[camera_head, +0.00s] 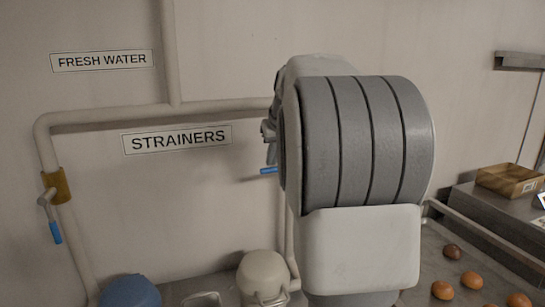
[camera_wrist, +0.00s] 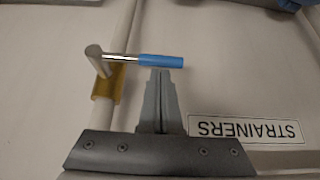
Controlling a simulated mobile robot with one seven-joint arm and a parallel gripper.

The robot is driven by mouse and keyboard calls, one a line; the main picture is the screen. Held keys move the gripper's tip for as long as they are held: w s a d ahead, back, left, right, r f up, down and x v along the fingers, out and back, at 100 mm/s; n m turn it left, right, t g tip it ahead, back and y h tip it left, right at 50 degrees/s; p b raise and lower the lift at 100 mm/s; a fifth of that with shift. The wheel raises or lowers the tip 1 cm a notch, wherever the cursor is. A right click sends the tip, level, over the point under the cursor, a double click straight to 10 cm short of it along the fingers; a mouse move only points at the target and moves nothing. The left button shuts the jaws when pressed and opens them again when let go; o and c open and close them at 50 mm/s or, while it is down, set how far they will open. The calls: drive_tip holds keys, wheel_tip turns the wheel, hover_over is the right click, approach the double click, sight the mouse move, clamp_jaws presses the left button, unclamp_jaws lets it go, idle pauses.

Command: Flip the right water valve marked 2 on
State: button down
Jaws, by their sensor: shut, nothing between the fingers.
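The right valve shows in the wrist view, upside down, with a brass body (camera_wrist: 106,84) on a white pipe and a lever with a blue grip (camera_wrist: 161,61). The lever lies crosswise to the pipe. In the head view its blue grip (camera_head: 269,171) points left, level; the valve body is hidden behind my arm. My gripper (camera_wrist: 162,74) is shut and empty, its fingertips right at the blue grip, on the side toward the STRAINERS sign's height; I cannot tell if they touch. No number 2 mark is visible.
A left valve (camera_head: 55,187) has its blue lever hanging down. The STRAINERS sign (camera_head: 177,139) and FRESH WATER sign (camera_head: 101,61) are on the wall. A blue lid (camera_head: 130,292) and a cream lid (camera_head: 263,274) stand below. Brown eggs (camera_head: 471,281) lie on the right counter.

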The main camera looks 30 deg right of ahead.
drive_tip(key=shift+f, duration=0.15)
drive_tip(key=shift+a+f+h+b, duration=0.15)
drive_tip(key=shift+h+b, duration=0.15)
drive_tip(key=shift+b, duration=0.05)
drive_tip(key=shift+w+a+f+n+g+h+b, duration=0.15)
drive_tip(key=shift+f+h+b, duration=0.15)
drive_tip(key=shift+f+b, duration=0.2)
drive_tip(key=shift+a+f+n+g+h+b, duration=0.15)
drive_tip(key=shift+f+h+b, duration=0.2)
drive_tip(key=shift+b, duration=0.2)
drive_tip(key=d+f+n+h+b, duration=0.2)
drive_tip(key=f+h+b, duration=0.3)
drive_tip(key=b, duration=0.8)
drive_tip(key=s+d+f+n+h+b, duration=0.1)
drive_tip(key=f+h+b, duration=0.4)
drive_tip(key=b, duration=0.9)
drive_tip(key=shift+s+d+f+n+g+h, duration=0.3)
drive_tip(key=shift+d+n+h, duration=0.5)
drive_tip(key=shift+d, duration=0.6)
